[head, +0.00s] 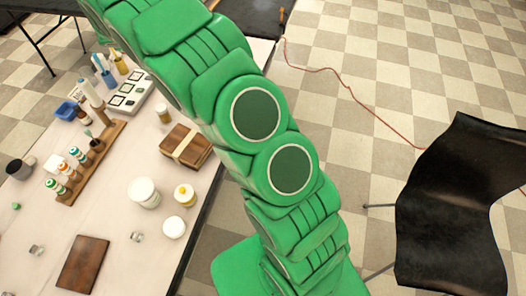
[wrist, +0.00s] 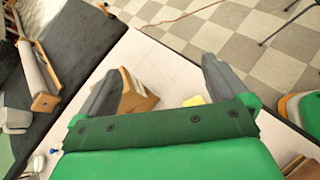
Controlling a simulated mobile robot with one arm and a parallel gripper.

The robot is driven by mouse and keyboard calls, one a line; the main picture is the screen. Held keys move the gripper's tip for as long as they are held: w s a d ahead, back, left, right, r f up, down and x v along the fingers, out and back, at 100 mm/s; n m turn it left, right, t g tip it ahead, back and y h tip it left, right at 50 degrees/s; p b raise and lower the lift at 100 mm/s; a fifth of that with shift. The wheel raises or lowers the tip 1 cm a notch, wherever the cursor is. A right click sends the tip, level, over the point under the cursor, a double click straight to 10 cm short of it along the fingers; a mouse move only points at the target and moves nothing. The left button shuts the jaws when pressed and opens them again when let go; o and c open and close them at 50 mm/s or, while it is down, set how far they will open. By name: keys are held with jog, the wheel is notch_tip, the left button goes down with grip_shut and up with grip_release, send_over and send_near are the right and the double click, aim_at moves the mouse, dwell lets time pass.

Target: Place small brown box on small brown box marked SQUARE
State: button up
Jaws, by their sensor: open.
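A brown box-like stack with a pale band (head: 187,146) sits on the white table, left of my green arm in the head view. A flat dark brown piece (head: 83,263) lies at the table's front. In the wrist view, a small brown box (wrist: 140,92) with a pale stripe shows between my fingers, closer to the left one and partly hidden by it and by the gripper body. I cannot tell whether it is the banded stack, and no SQUARE marking is readable. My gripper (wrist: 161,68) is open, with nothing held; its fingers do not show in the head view.
The white table (head: 125,172) holds a wooden rack of bottles (head: 88,163), white jars (head: 145,192) and a dark mug (head: 18,169). A black chair (head: 455,215) stands at right. A dark table (wrist: 62,50) is at left in the wrist view.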

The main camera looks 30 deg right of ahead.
jog(key=s+d+r+m+g+y, duration=0.2)
jog(key=s+r+m, duration=0.25)
jog(key=s, duration=0.75)
jog(key=s+d+r+m+g+y, duration=0.15)
jog(key=s+r+m, duration=0.3)
jog(key=s, duration=0.65)
jog(key=s+a+m+y, duration=0.2)
jog(key=s+a, duration=0.2)
jog(key=s, duration=0.5)
jog(key=s+a+r+m+y, duration=0.1)
jog(key=s+a+m+y, duration=0.2)
jog(key=s, duration=0.7)
jog(key=s+a+m+y, duration=0.3)
jog(key=s+a, duration=0.2)
jog(key=s, duration=0.5)
jog(key=shift+r, duration=0.35)
